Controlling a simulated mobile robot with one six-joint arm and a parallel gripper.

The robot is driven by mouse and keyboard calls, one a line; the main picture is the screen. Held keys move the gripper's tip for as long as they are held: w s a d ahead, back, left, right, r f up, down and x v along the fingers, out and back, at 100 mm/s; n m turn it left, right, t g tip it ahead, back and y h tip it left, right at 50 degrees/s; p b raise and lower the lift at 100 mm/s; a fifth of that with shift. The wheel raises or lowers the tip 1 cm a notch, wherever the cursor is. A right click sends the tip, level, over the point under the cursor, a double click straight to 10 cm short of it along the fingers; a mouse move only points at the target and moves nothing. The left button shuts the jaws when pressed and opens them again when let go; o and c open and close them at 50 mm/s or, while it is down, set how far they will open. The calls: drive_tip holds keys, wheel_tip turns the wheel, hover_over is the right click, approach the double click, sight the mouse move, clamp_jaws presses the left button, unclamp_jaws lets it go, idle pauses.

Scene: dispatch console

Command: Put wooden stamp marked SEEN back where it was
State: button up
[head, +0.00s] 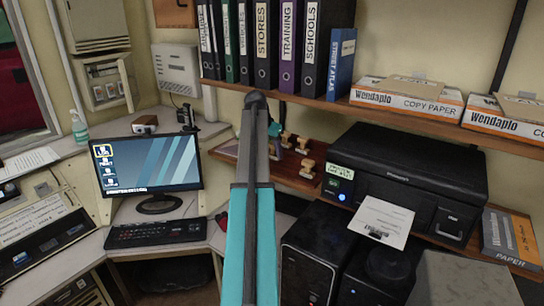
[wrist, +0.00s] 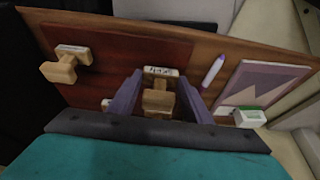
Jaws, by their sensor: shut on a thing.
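My gripper (wrist: 158,103) is shut on a wooden stamp (wrist: 157,101) in the wrist view, with one finger on each side of its handle. A white label with small dark marks sits on the stamp's far side; I cannot read it surely. The stamp is over the dark red mat (wrist: 110,42) on the wooden shelf; I cannot tell whether it touches. In the head view my arm hides most of the gripper, and wooden stamps (head: 306,168) show right of it.
Another wooden stamp (wrist: 62,66) stands left in the wrist view. A purple marker (wrist: 213,70), a flat framed pad (wrist: 265,83) and a green-and-white block (wrist: 250,117) lie right. In the head view a black printer (head: 420,180) stands right, and binders (head: 265,45) stand above.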

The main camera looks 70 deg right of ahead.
drive_tip(key=shift+f+p, duration=0.4)
drive_tip(key=shift+f, duration=0.85)
drive_tip(key=shift+f, duration=0.15)
drive_tip(key=o, duration=0.9)
drive_tip(key=shift+c, duration=0.2)
drive_tip(key=b+v, duration=0.2)
drive_tip(key=v, duration=1)
drive_tip(key=shift+b, duration=0.3)
